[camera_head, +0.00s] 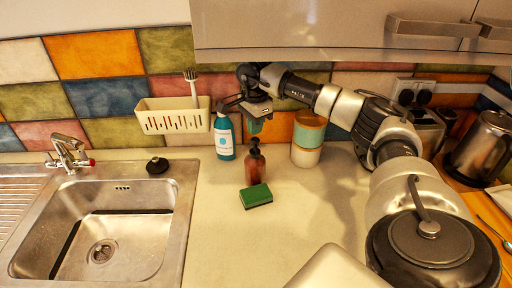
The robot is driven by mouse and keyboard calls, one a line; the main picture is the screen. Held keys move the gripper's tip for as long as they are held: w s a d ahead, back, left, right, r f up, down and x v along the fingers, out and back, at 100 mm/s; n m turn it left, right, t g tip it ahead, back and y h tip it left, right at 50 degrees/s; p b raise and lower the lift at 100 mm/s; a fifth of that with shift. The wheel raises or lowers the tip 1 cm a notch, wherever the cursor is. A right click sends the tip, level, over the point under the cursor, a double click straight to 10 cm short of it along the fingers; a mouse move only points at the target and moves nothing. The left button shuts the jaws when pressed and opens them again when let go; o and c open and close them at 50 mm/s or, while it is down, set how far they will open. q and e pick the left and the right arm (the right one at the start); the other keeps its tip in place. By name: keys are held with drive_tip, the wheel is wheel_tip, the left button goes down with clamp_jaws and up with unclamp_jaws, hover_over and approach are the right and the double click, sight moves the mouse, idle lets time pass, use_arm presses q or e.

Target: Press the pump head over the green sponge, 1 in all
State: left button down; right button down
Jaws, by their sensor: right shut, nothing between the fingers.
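A brown pump bottle (255,162) with a black pump head stands upright on the counter in the head view. The green sponge (256,195) lies flat on the counter just in front of the bottle. The pump spout's exact direction is hard to make out. My right gripper (255,122) is shut and empty, directly above the pump head in the picture, with a small gap visible between them. My left gripper is not in view.
A teal bottle (224,137) stands left of the pump bottle, and stacked canisters (306,156) stand right of it. A white rack (172,122) hangs on the tiled wall. The sink (183,215) is at left. A cabinet (300,30) overhangs the counter.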

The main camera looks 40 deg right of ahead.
sight(255, 139)
drive_tip(key=shift+f, duration=0.1)
idle(0.3)
drive_tip(key=shift+f+b, duration=1.1)
drive_tip(key=shift+f, duration=0.7)
drive_tip(key=shift+s, duration=0.1)
drive_tip(key=shift+r+p, duration=1.45)
drive_tip(key=shift+r, duration=0.4)
wheel_tip(255, 139, up, 6)
drive_tip(key=p, duration=0.4)
drive_tip(key=shift+p, duration=0.3)
